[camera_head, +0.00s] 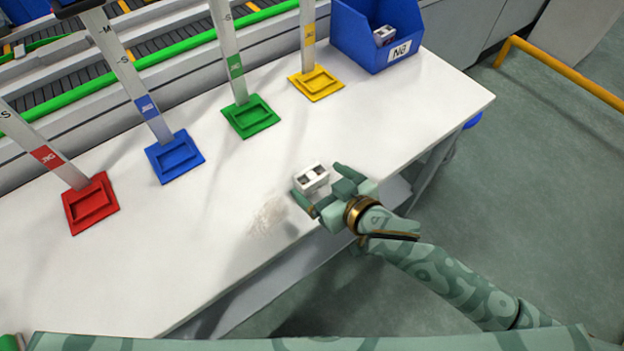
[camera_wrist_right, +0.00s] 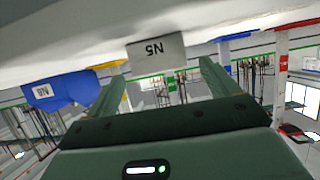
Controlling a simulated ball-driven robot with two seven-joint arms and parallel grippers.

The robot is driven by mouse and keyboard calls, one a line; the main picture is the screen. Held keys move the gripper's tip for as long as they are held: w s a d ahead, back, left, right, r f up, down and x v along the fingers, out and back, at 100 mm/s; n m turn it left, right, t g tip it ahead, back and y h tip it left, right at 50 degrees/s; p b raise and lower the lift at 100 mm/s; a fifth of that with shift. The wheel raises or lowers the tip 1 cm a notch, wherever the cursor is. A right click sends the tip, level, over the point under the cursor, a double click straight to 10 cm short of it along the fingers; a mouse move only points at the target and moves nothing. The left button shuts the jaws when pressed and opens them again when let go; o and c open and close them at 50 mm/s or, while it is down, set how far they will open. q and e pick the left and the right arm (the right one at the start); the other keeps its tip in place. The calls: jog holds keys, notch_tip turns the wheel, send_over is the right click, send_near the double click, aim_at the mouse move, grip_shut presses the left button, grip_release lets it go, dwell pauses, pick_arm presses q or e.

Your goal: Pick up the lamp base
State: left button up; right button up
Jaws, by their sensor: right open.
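The lamp base (camera_head: 311,178) is a small white block with dark openings on top, standing upright near the front edge of the white table. My right gripper (camera_head: 322,187) is open, low at the table's front edge, with its fingers reaching towards the block's two sides. My left gripper is not in view.
Red (camera_head: 91,204), blue (camera_head: 174,157), green (camera_head: 250,117) and yellow (camera_head: 316,83) square stands with upright strips line the table's back. A blue bin (camera_head: 350,45) with a similar white block (camera_head: 384,35) stands at the back right. The table's left front is clear.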

aim_at(315, 178)
jog(key=shift+w+a+f, duration=0.15)
jog(key=shift+w+a, duration=0.05)
jog(key=shift+w, duration=0.05)
jog(key=b+x, duration=0.2)
jog(key=x, duration=0.2)
jog(key=shift+w+a+f+b, duration=0.2)
jog(key=shift+w+f+b, duration=0.05)
jog(key=shift+b, duration=0.1)
jog(key=shift+w+a, duration=0.15)
jog(key=shift+w, duration=0.05)
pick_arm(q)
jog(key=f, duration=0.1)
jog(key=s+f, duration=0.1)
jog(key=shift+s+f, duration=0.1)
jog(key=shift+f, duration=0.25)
pick_arm(e)
jog(key=shift+r, duration=0.1)
jog(key=c, duration=1.2)
jog(key=shift+o, duration=0.2)
